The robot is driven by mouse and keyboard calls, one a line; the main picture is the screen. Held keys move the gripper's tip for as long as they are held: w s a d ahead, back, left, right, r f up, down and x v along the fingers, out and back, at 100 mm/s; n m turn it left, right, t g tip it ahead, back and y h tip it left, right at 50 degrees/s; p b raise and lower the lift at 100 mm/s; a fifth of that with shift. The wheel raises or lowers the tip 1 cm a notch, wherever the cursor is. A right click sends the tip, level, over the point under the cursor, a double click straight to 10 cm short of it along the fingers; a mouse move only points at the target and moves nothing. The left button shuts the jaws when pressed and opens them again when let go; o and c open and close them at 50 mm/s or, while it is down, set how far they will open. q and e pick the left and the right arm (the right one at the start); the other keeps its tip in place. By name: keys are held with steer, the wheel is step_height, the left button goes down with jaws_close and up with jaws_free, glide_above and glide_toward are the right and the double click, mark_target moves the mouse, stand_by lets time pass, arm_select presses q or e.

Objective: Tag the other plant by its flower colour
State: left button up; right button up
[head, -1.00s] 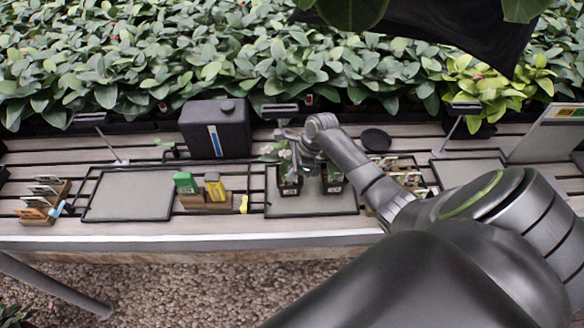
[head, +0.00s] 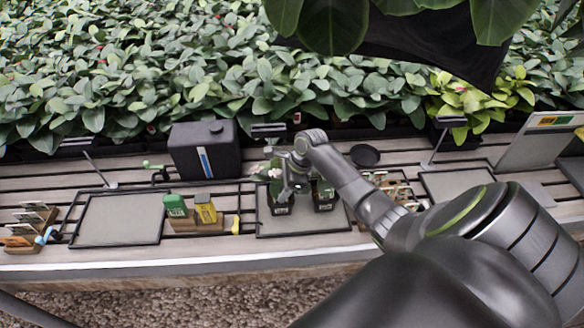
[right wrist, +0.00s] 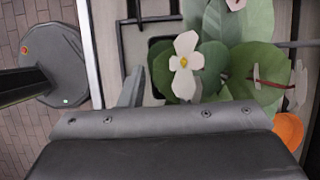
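Two small plants in black pots stand on the grey tray (head: 300,224) in the middle of the bench: a left plant (head: 279,206) and a right plant (head: 324,195). A white flower (head: 270,172) shows at the left plant. In the right wrist view a white flower with a yellow centre (right wrist: 185,64) lies among green leaves (right wrist: 255,72). My right gripper (head: 292,186) is down at the left plant and partly hides both plants. Its finger opening and any tag in it cannot be made out. My left gripper is out of view.
Green and yellow boxes (head: 205,208) stand in a wooden holder left of the tray. Racks of cards stand at far left (head: 30,222) and right (head: 395,186). A black canister (head: 203,150) stands behind. An empty grey tray (head: 118,218) is at left. An orange thing (right wrist: 289,130) shows beside the leaves.

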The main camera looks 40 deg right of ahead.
steer(key=v, duration=1.6)
steer(key=shift+s+d+r+b, duration=0.15)
steer(key=shift+r+b, duration=0.2)
